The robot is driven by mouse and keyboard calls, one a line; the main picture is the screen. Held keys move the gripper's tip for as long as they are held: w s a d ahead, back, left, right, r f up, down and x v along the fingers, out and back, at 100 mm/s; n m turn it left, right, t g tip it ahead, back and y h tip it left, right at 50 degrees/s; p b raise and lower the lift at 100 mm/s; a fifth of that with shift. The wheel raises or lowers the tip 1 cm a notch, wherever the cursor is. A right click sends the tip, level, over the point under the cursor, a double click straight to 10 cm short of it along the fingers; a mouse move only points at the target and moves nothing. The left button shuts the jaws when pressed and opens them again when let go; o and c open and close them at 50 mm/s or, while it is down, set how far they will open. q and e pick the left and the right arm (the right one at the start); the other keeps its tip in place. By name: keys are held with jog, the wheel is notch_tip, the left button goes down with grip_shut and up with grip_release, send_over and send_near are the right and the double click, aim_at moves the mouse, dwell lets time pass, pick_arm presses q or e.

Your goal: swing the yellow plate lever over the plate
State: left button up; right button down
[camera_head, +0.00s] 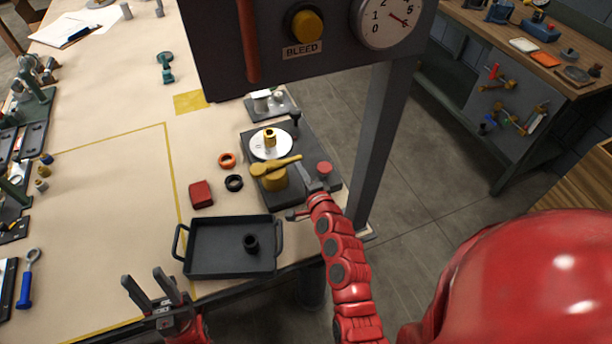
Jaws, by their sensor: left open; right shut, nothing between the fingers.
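My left gripper (153,287) is open and empty, low over the front edge of the table, left of the tray.
A dark tray (205,269) holding a black ring (251,243) sits in front. A red block (200,194), an orange ring (227,160) and a black ring (234,183) lie left of the base. A red knob (324,169) stands at right. A gauge panel (300,75) hangs above.

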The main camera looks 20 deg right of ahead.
jog(key=shift+w+f, duration=0.15)
jog(key=shift+w, duration=0.55)
